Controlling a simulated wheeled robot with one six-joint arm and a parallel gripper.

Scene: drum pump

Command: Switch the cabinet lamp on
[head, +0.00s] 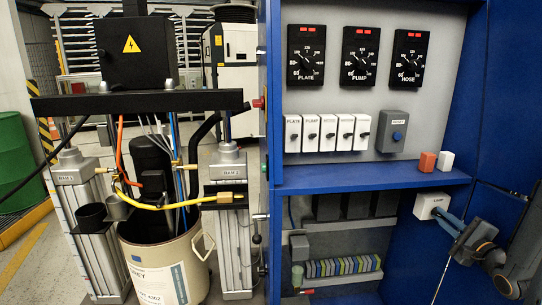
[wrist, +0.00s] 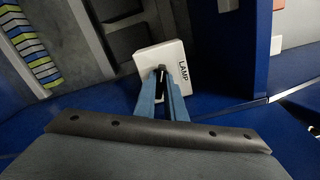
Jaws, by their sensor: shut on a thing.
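The lamp switch is a white box labelled LAMP (head: 425,207) on the blue lower right part of the cabinet. It also shows in the wrist view (wrist: 173,51), with a small dark knob (wrist: 161,74) on its face. My gripper (head: 438,212) reaches it from the lower right. In the wrist view its two blue fingers (wrist: 162,78) are at the switch face, one on each side of the knob, and shut on it. The fingers partly hide the knob, so its exact position cannot be told. No lit lamp is visible.
Above are the PLATE, PUMP and HOSE dials (head: 361,56), a row of several small switches (head: 328,132) and a grey RESET box (head: 398,131). An orange block (head: 427,161) and a white block (head: 446,161) sit on the cabinet ledge. The drum (head: 165,265) stands left.

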